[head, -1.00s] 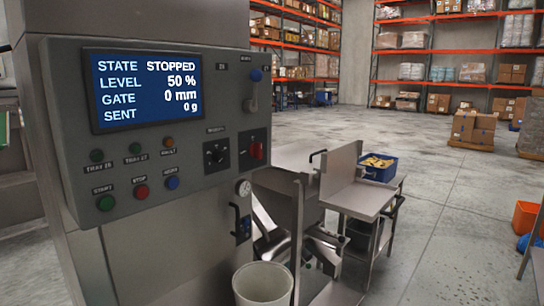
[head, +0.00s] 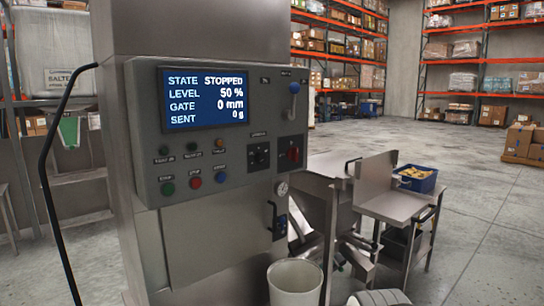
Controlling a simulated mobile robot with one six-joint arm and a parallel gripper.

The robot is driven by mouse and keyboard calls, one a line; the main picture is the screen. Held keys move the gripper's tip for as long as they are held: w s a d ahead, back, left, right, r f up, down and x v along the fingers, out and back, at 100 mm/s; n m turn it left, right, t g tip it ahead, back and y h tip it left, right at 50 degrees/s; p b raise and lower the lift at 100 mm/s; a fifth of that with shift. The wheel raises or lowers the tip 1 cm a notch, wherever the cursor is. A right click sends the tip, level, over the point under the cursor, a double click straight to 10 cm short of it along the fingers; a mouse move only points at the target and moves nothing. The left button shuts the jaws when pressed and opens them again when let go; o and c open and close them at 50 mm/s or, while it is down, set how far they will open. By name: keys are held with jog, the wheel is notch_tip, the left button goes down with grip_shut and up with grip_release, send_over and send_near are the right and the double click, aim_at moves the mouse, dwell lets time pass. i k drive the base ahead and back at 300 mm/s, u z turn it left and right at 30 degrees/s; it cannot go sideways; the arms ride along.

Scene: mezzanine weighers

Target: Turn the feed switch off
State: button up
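The grey control panel (head: 222,135) stands centre-left in the head view. Its blue screen (head: 206,97) reads STATE STOPPED, LEVEL 50 %, GATE 0 mm, SENT 0 g. The small labels are too blurred to read, so I cannot tell which control is the feed switch. A red switch (head: 293,154) on a black plate sits at the panel's lower right, beside a black rotary knob (head: 259,155). A blue-tipped lever (head: 293,90) is at the upper right. Green, red and blue buttons line the lower left, the red button (head: 195,182) in the middle. My gripper is not in view.
A pale bin (head: 295,284) stands below the panel. A black curved rod or hose (head: 50,190) rises at left. Open concrete floor (head: 490,215) lies to the right.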

aim_at(292, 153)
jog(key=z, duration=0.05)
jog(key=i, duration=1)
jog(key=u, duration=0.05)
